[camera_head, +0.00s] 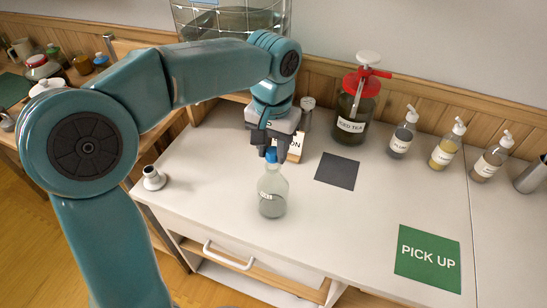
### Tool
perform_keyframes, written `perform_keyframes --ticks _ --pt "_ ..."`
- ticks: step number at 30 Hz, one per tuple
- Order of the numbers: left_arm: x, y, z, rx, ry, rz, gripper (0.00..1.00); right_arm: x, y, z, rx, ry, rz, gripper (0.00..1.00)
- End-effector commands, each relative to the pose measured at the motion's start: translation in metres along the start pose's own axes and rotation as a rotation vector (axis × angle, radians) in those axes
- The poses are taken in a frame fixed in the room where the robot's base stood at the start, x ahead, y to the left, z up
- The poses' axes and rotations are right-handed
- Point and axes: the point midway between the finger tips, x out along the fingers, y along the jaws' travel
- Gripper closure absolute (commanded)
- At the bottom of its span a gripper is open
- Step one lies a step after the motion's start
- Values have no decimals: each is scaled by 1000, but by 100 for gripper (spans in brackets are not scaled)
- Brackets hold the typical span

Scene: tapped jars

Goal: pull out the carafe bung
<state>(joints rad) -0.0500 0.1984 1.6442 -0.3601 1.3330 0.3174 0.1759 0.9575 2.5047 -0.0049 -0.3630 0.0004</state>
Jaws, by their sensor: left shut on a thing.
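The carafe (272,193) is a clear glass bottle with a small label, standing upright on the white counter near its front edge. A blue bung (271,154) sits at the top of its neck. My left gripper (270,150) comes down from above and is shut on the bung. The bung appears to be at the mouth of the neck; the fingers partly hide the join, so I cannot tell how deep it sits. My right gripper is not in view.
A large iced tea jar (355,112) with a red top stands behind. Several pump bottles (442,148) stand at the back right. A dark square (337,171) and a green "PICK UP" mat (428,258) lie on the counter (340,230). A small metal piece (153,178) stands at the left.

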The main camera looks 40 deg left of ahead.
Motion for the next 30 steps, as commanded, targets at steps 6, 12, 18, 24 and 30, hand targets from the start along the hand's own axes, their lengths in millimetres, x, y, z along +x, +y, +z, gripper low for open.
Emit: perform_keyframes --ticks 6,12,18,24,30 --pt "-4 0 0 0 0 0 100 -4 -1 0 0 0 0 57" --pt "-6 0 0 0 0 0 100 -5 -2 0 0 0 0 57" --pt "-26 0 0 0 1 0 100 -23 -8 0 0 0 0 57" --pt "-48 0 0 0 1 0 100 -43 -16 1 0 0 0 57" --pt "-68 0 0 0 1 0 100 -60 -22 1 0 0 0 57"
